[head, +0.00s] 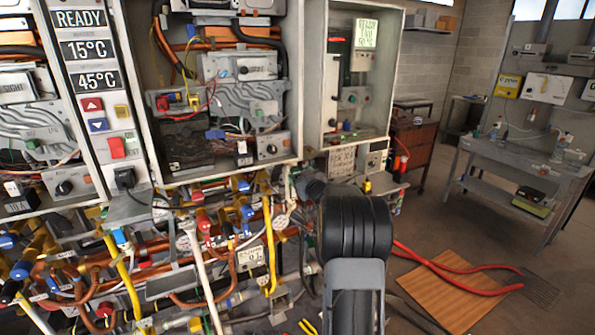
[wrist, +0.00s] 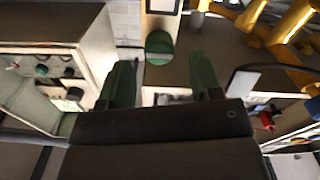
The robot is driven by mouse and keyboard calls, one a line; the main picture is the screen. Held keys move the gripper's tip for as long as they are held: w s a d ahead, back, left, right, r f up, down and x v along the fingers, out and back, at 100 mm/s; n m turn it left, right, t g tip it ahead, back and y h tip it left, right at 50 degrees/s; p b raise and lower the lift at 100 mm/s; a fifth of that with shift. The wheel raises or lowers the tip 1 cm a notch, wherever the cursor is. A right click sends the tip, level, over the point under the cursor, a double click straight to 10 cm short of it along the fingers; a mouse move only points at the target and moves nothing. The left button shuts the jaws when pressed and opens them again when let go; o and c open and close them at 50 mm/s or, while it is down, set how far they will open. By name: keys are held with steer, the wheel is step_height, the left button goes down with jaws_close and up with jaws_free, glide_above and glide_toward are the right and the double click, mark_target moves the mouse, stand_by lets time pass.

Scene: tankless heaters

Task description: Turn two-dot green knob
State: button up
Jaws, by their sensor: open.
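In the wrist view, a round dark green knob (wrist: 159,46) with a pale bar across its face sits ahead of my gripper (wrist: 160,78). I cannot make out any dots on it. My gripper is open and empty, with its two dark green fingers apart. In the picture the knob lies between the fingers' lines and a little above their tips, with no contact visible. In the head view my black arm (head: 355,230) covers the right foreground, and my gripper cannot be made out behind it.
An open cabinet (wrist: 95,45) with other green knobs is at the wrist view's left; yellow pipes (wrist: 293,20) are at upper right. In the head view, pipes and valves crowd below the heater cabinets (head: 296,90). A workbench (head: 520,160) stands right, with open floor before it.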

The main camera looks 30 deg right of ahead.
mark_target(295, 171)
steer(key=shift+w+d, duration=0.2)
steer(key=shift+w, duration=1.05)
steer(key=shift+c, duration=0.3)
steer(key=c, duration=0.9)
steer(key=shift+f+n, duration=0.1)
steer(key=shift+n, duration=0.2)
steer(key=shift+f+n+b, duration=0.15)
steer(key=shift+n+b, duration=0.35)
steer(key=shift+b, duration=0.6)
steer(key=n+b, duration=0.2)
steer(key=b, duration=0.1)
steer(key=shift+n, duration=0.3)
steer(key=n+b, duration=0.3)
steer(key=n, duration=0.1)
steer(key=shift+n+b, duration=0.3)
steer(key=shift+b, duration=0.1)
steer(key=shift+r+n, duration=0.2)
steer(key=shift+n, duration=0.1)
